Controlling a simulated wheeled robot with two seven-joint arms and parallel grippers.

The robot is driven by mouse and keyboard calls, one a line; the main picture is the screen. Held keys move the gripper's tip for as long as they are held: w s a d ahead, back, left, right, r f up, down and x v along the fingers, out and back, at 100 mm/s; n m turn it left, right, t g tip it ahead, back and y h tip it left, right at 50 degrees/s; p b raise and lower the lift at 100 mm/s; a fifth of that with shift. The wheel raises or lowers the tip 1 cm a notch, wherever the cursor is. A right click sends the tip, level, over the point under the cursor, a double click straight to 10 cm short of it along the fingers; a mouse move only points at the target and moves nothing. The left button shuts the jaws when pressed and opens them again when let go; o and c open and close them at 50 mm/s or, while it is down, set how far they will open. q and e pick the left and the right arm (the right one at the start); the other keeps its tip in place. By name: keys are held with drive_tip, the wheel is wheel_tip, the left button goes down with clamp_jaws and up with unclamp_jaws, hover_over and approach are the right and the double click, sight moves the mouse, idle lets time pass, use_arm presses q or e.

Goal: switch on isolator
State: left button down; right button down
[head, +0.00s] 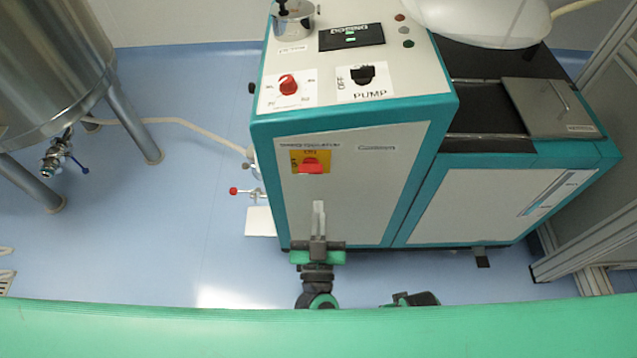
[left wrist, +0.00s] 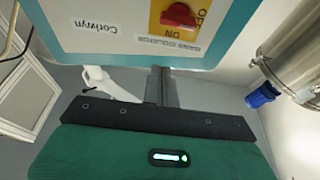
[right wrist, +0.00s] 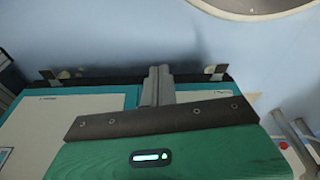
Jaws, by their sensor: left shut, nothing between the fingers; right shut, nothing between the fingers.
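The isolator is a red rotary handle (head: 311,167) on a yellow plate (head: 297,156) marked ON at the top and OFF at the left, on the machine's front panel. Its handle lies roughly level, toward the OFF side. It also shows upside down at the top of the left wrist view (left wrist: 180,15). My left gripper (head: 318,207) is shut and empty, below the isolator and apart from it. My right gripper (right wrist: 158,85) is shut and empty, facing the lower teal and grey panels; in the head view only a dark piece of that arm shows at the bottom.
The machine top carries a red dial (head: 288,84), a black pump switch (head: 363,75) and a display (head: 351,37). A small red-handled valve (head: 240,191) juts from its left side. A steel tank (head: 50,60) stands at left, a metal frame (head: 590,225) at right. Floor between tank and machine is mostly clear.

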sight(311, 169)
use_arm(q)
drive_tip(key=shift+s+a+r+y, duration=0.1)
drive_tip(key=shift+r+y, duration=0.3)
drive_tip(key=shift+r, duration=0.15)
use_arm(e)
drive_tip(key=shift+r, duration=0.3)
